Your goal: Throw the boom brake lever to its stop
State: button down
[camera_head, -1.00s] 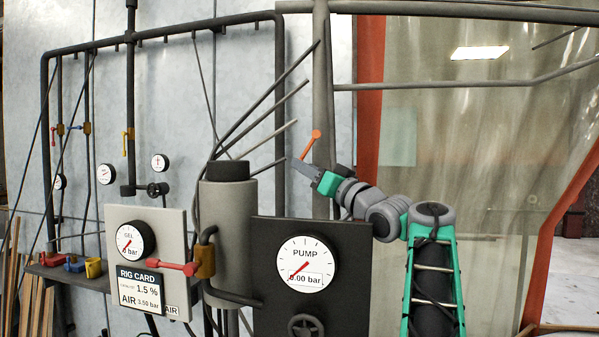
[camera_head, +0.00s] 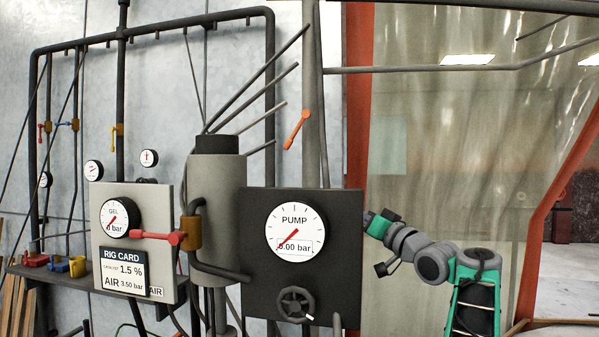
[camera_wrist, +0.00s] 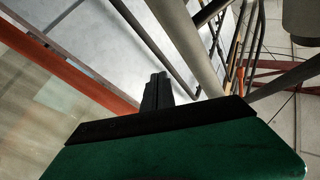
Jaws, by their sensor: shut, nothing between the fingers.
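The orange lever (camera_head: 298,128), which I take for the boom brake lever, sits on the grey upright post. An orange piece (camera_wrist: 239,80) right of the fingers there may be the lever.
The black pump panel (camera_head: 262,285) with its gauge and handwheel stands below the lever. A grey cylinder (camera_head: 217,215) and a red lever (camera_head: 160,236) by the gel panel are further left. Angled rods (camera_head: 262,88) reach towards the post. An orange-red frame (camera_head: 358,110) stands right.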

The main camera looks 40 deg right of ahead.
jog(key=s+a+r+n+t+y, duration=0.1)
jog(key=s+a+n+y, duration=0.1)
jog(key=n+y, duration=0.35)
jog(key=n+g+y+p, duration=0.1)
jog(key=n+y+p, duration=0.65)
jog(key=n, duration=1.45)
send_near(297, 130)
jog(key=w+a+h+p, duration=0.1)
jog(key=w+a+p, duration=0.1)
jog(key=a, duration=0.4)
jog(key=w+p, duration=0.1)
jog(key=w, duration=0.1)
jog(key=w+d+p, duration=0.1)
jog(key=shift+w+r+p, duration=0.3)
jog(key=shift+p, duration=0.05)
jog(key=shift+a+f+m+t+b, duration=0.1)
jog(key=shift+f+m+t+b, duration=0.15)
jog(key=shift+b, duration=0.35)
